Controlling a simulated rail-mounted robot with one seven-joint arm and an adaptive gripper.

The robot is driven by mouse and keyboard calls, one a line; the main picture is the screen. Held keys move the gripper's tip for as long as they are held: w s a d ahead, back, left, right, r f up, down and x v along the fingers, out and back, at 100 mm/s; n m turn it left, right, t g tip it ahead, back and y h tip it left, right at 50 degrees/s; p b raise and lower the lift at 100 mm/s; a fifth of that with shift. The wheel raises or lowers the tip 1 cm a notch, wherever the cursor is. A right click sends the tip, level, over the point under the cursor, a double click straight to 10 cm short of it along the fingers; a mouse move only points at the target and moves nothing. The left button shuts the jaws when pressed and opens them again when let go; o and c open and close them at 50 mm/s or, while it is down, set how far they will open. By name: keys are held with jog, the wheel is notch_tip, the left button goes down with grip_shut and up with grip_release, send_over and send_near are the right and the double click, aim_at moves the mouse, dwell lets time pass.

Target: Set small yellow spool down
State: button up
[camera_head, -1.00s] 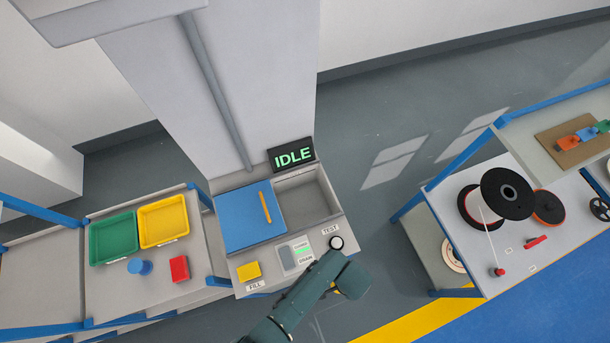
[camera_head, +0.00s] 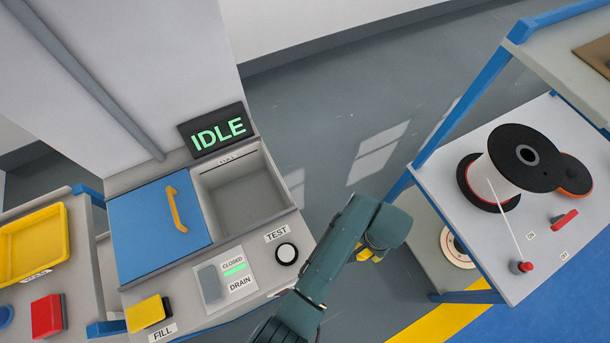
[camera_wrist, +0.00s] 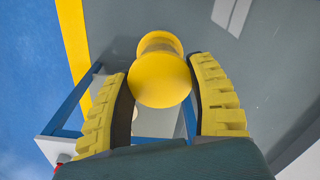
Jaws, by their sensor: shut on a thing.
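The small yellow spool (camera_wrist: 160,78) is between the two yellow ribbed fingers of my gripper (camera_wrist: 162,85) in the wrist view. My gripper is shut on it, with one dark finger pad on each side. In the head view my gripper (camera_head: 372,250) hangs over the floor between the grey machine and the shelf unit on the right. There only a bit of yellow shows below the wrist, and I cannot tell spool from finger.
The machine has a blue lid (camera_head: 158,228), an open bin (camera_head: 240,188), a yellow FILL button (camera_head: 146,312) and an IDLE display (camera_head: 218,130). The right shelf (camera_head: 455,190) carries a large white-and-black spool (camera_head: 505,172), a red-knobbed post (camera_head: 521,267) and a red switch (camera_head: 564,219).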

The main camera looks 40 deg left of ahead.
jog(key=f+b, duration=0.1)
jog(key=w+f+b, duration=0.1)
jog(key=shift+b, duration=0.4)
jog(key=a+r+n+p, duration=0.2)
jog(key=a+r+n, duration=0.45)
jog(key=a, duration=0.75)
jog(key=a+r+n+p, duration=0.2)
jog(key=a+r+n, duration=0.45)
jog(key=a, duration=0.75)
jog(key=s+a+f+b, duration=0.1)
jog(key=s+a+f, duration=0.1)
jog(key=s+a, duration=0.65)
jog(key=shift+m, duration=0.7)
jog(key=s+f+b, duration=0.1)
jog(key=f+b, duration=0.1)
jog(key=f, duration=0.3)
jog(key=s+f+b, duration=0.2)
jog(key=f, duration=0.3)
jog(key=s+a+f+b, duration=0.1)
jog(key=f+b, duration=0.1)
jog(key=f, duration=0.4)
jog(key=shift+s, duration=0.2)
jog(key=shift+f, duration=0.15)
jog(key=o, duration=1.2)
